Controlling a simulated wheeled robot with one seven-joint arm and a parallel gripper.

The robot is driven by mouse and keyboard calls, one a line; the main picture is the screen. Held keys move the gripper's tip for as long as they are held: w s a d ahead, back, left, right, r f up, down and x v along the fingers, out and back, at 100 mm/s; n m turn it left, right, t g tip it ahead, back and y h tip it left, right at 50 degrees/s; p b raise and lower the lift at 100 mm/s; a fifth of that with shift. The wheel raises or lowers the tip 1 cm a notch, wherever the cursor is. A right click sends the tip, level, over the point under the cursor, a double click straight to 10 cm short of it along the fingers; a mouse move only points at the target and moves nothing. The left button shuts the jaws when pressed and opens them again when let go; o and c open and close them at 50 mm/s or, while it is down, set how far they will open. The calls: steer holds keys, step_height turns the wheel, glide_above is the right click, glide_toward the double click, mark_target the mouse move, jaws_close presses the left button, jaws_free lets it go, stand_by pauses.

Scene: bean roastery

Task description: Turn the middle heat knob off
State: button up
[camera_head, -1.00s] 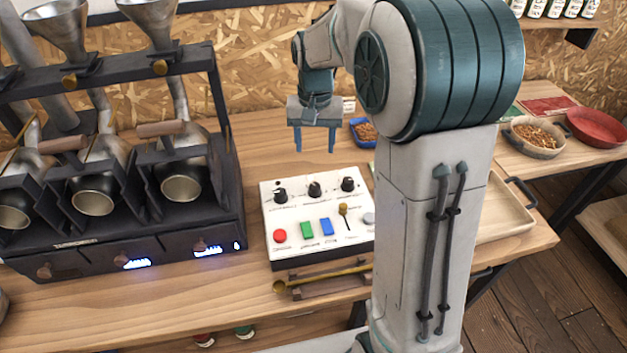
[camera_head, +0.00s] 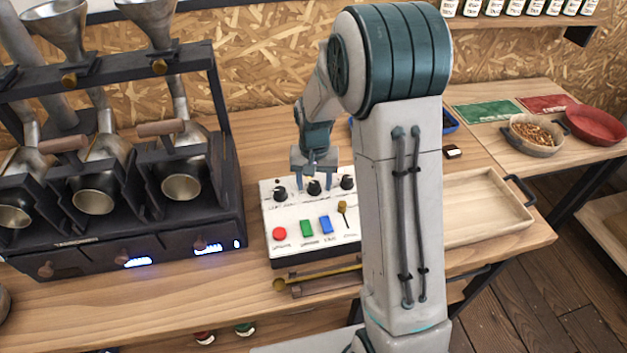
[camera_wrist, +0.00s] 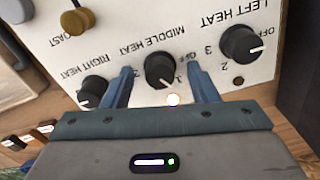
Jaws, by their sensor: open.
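The control box has three black heat knobs along its back edge. The middle heat knob (camera_head: 314,188) also shows in the wrist view (camera_wrist: 158,68), upside down, its white pointer toward the lower right near the 1, short of the OFF mark. A pale lamp beside it looks lit. My gripper (camera_head: 314,177) is over the knob with its fingers apart. In the wrist view my gripper (camera_wrist: 160,70) has one finger on each side of the knob; whether they touch it I cannot tell.
The left heat knob (camera_wrist: 240,43) points toward OFF, and the right heat knob (camera_wrist: 92,90) is on the other side. Red (camera_head: 279,233), green (camera_head: 307,228) and blue (camera_head: 326,225) buttons sit nearer the front. The roaster (camera_head: 120,256) stands left; a wooden tray (camera_head: 480,238) lies right.

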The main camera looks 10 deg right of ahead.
steer(key=c, duration=1)
steer(key=n+b, duration=0.1)
steer(key=n, duration=0.4)
steer(key=shift+n, duration=0.3)
steer(key=n, duration=0.6)
steer(key=shift+n, duration=0.3)
steer(key=o, duration=1)
